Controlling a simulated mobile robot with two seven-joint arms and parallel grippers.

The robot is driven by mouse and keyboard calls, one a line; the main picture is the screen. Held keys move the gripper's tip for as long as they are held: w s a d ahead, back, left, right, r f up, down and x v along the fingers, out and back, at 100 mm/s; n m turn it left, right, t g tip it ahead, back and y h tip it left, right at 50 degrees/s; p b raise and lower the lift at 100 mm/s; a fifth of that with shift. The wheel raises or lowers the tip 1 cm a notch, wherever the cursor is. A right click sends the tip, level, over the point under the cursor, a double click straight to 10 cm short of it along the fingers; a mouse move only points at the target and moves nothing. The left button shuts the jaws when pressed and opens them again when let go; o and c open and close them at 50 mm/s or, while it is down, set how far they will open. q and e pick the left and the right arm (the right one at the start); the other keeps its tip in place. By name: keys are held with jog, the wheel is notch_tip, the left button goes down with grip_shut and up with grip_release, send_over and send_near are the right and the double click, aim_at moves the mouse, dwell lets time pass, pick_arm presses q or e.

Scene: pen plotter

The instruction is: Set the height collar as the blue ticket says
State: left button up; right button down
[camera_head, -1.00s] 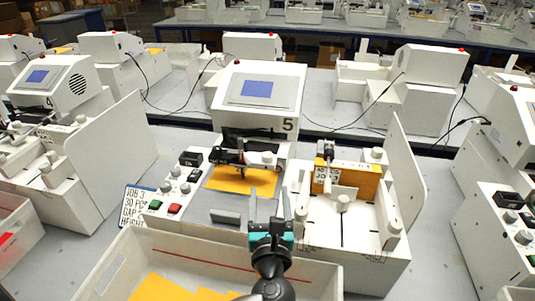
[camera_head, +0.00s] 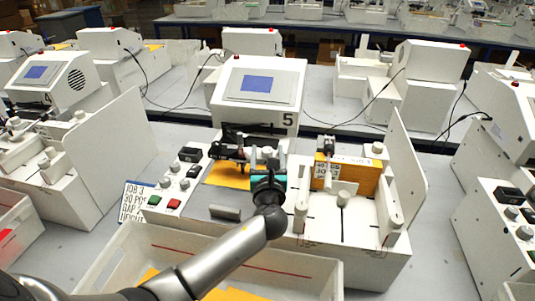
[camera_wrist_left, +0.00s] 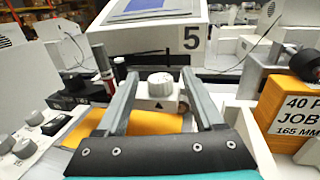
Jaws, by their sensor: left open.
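The white ticket with a blue edge (camera_head: 134,203) lies left of station 5. It reads JOB 3, 30 PCS, GAP and HEIGHT; the values are not legible. My left gripper (camera_head: 267,156) reaches over the front of station 5, open. In the left wrist view its fingers (camera_wrist_left: 159,76) stand on either side of a white ribbed knob (camera_wrist_left: 160,83), with no clear contact. I cannot tell whether this knob is the height collar. My right gripper is not in view.
Station 5's screen housing (camera_head: 256,88) rises behind. An orange card (camera_head: 228,175) lies on its bed. Left are knobs with green and red buttons (camera_head: 174,203). Right are an orange card stack (camera_head: 358,175) and a tall white panel (camera_head: 405,165). A white bin (camera_head: 190,243) is in front.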

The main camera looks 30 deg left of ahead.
pick_arm(q)
grip_shut()
dwell(0.5)
